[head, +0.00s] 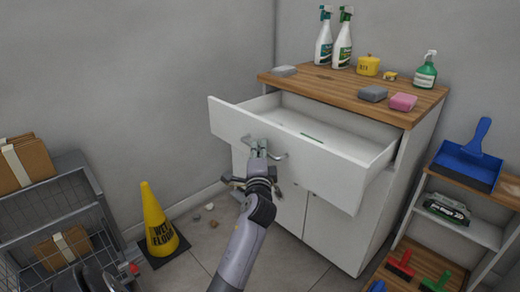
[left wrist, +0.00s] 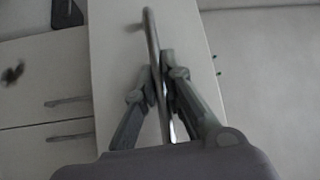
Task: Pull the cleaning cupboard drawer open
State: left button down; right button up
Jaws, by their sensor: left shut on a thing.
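The white cleaning cupboard (head: 372,235) stands against the wall under a wooden top. Its wide drawer (head: 330,168) is pulled well out, and its pale inside shows, with a small green thing on the bottom. The drawer's metal bar handle (head: 280,156) is on the front. It also shows in the left wrist view as a bar handle (left wrist: 150,30) running between the fingers. My left gripper (head: 259,150) is at the handle, shut on it; the fingers (left wrist: 161,88) press on either side. My right gripper is not in view.
Spray bottles (head: 342,40), a yellow pot (head: 368,65) and sponges (head: 403,102) sit on the wooden top (head: 300,82). A yellow wet-floor cone (head: 158,222) and a wire cart (head: 75,210) stand left. A shelf with a blue dustpan (head: 468,160) stands right.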

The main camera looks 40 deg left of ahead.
pick_arm(q)
jog(key=shift+f, duration=0.1)
jog(key=c, duration=1.7)
grip_release()
jog(key=v, duration=1.2)
